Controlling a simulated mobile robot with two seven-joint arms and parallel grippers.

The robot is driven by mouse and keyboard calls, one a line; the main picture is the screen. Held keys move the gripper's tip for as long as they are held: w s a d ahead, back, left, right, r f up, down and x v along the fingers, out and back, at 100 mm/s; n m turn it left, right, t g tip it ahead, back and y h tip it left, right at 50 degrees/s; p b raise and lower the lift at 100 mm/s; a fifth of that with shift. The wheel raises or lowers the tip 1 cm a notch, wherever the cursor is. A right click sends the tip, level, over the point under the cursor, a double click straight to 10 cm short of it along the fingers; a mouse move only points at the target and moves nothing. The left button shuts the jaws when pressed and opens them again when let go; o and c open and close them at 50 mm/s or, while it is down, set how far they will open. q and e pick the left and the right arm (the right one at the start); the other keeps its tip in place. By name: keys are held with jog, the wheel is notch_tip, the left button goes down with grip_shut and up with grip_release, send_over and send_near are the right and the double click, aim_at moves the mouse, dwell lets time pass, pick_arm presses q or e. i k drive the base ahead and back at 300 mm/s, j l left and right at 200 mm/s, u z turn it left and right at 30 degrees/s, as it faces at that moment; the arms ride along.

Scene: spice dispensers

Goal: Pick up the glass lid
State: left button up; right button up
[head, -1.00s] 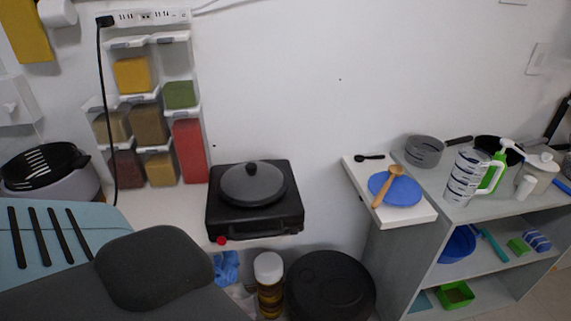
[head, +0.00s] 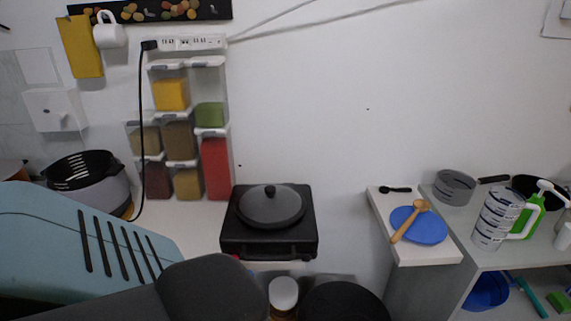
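A round dark grey lid (head: 273,207) with a black knob sits on the black hot plate (head: 236,240) on the white counter. Its surface looks dark, and I cannot tell whether it is glass. No other lid shows clearly. Neither of my grippers is in view. My own blue-green and dark grey body parts cover the lower left of the head view.
Spice dispensers (head: 179,140) hang on the wall left of the hot plate, with a grey basket (head: 85,180) further left. A black cable (head: 141,130) hangs between them. To the right, a white board (head: 429,253) holds a blue plate (head: 428,229) and wooden spoon (head: 408,221).

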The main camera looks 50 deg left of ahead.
aim_at(270, 206)
jog(key=i+l+u, duration=0.2)
jog(key=u, duration=1.35)
